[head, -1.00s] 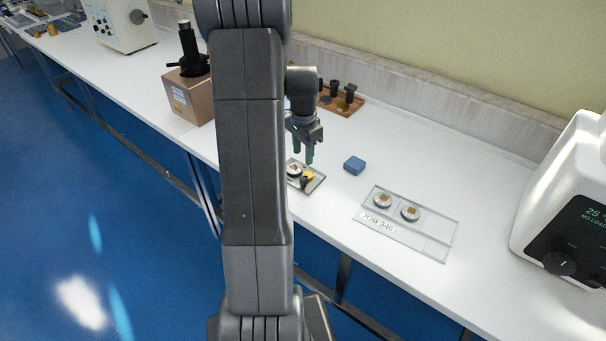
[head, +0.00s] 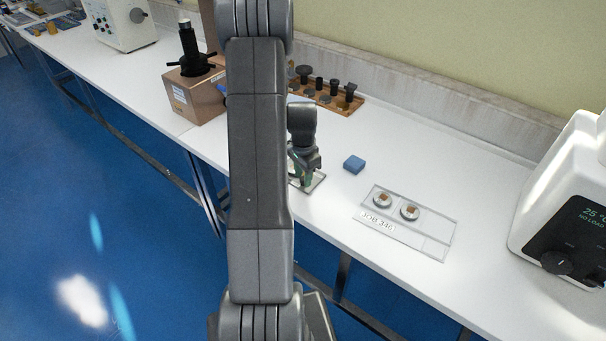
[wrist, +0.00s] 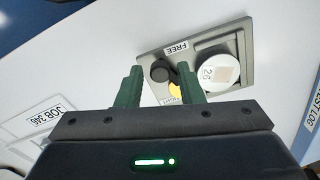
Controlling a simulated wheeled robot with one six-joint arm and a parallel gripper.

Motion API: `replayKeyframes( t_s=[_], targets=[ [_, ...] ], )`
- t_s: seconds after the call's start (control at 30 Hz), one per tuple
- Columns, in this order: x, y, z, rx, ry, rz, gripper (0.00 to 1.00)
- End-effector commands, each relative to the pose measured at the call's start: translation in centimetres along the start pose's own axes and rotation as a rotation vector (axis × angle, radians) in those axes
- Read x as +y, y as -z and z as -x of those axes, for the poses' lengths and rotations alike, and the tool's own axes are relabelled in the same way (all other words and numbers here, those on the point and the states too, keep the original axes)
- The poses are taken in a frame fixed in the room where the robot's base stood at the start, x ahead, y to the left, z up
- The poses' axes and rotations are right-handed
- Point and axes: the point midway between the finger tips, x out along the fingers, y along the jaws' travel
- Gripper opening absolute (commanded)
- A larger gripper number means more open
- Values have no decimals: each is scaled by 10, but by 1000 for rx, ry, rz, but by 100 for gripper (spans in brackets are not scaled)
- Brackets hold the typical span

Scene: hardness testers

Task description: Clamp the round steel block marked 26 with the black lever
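The round steel block marked 26 (wrist: 216,72) sits on a grey metal plate (wrist: 240,37) in the wrist view, beside a FREE label. The black lever (wrist: 161,71) with its dark round knob is on the same plate, left of the block, above a yellow patch (wrist: 175,91) partly hidden by a finger. My gripper (wrist: 160,80) is open, with its green fingers apart and the lever showing between them. In the head view my gripper (head: 301,180) is low over the plate (head: 318,180) and hides the block and lever. Whether a finger touches the lever, I cannot tell.
A clear tray marked JOB 346 (head: 438,243) holds two round pieces to the right. A wooden rack of dark parts (head: 345,106), a cardboard box (head: 196,97) and a white tester (head: 570,215) stand farther out.

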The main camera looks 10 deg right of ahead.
Motion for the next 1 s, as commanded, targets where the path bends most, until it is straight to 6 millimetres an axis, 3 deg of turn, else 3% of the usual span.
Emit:
replayKeyframes(
  t_s=[0.03,0.17,0.57,1.0],
  targets=[
    [0,0,0,0,0,0,24],
    [0,0,0,0,0,0,0],
    [2,2,-1,1,1,63,0],
    [10,13,-1,2,1,412,0]
  ],
)
